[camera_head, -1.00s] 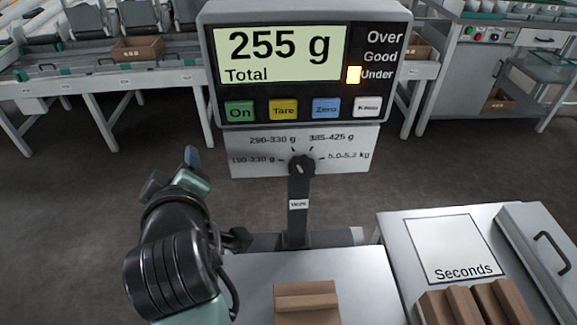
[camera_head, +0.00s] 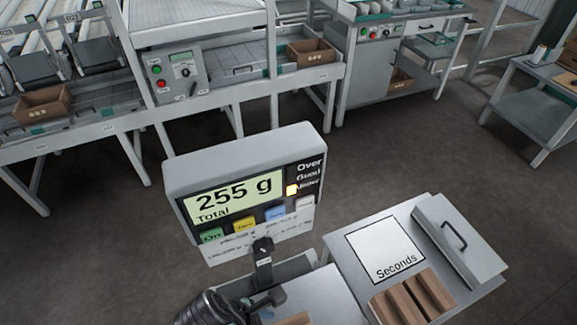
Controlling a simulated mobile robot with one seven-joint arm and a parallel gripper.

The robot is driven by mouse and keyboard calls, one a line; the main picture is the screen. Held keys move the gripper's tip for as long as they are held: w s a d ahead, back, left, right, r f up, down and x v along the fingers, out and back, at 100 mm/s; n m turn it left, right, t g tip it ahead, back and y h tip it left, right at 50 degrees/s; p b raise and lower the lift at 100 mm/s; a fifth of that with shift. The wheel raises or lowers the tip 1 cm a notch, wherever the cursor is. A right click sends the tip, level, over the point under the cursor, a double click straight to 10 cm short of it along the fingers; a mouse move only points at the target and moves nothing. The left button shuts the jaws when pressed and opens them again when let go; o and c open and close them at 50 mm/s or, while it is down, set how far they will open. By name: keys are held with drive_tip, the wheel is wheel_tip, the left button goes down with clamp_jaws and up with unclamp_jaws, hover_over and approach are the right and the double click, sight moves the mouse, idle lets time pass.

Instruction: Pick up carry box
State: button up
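Several brown boxes show, and I cannot tell which one is the carry box. One open brown box (camera_head: 42,104) stands on the conveyor bench at the far left. Another open brown box (camera_head: 311,53) stands farther right on the same line. A brown box (camera_head: 401,80) sits on a low shelf under the back bench. The edge of a brown item (camera_head: 293,320) shows at the bottom, on the plate by the scale, mostly cut off. A dark part of my arm shows at the bottom left of the scale.
The scale display (camera_head: 243,188) reads 255 g with a lamp lit at the Under end. A right-hand table (camera_head: 335,249) carries a Seconds sheet (camera_head: 385,250), brown pieces (camera_head: 411,298) and a handled metal panel (camera_head: 459,243). Dark floor lies clear between scale and benches.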

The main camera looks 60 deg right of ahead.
drive_tip(key=x, duration=0.6)
drive_tip(key=shift+f, duration=0.1)
drive_tip(key=f, duration=0.2)
drive_tip(key=s+f, duration=0.1)
drive_tip(key=f, duration=0.1)
drive_tip(key=shift+s+d+f, duration=0.1)
drive_tip(key=shift+d, duration=0.05)
drive_tip(key=shift+d+f, duration=0.15)
drive_tip(key=shift+f, duration=0.25)
drive_tip(key=shift+s+f, duration=0.1)
drive_tip(key=shift+f, duration=0.05)
clamp_jaws()
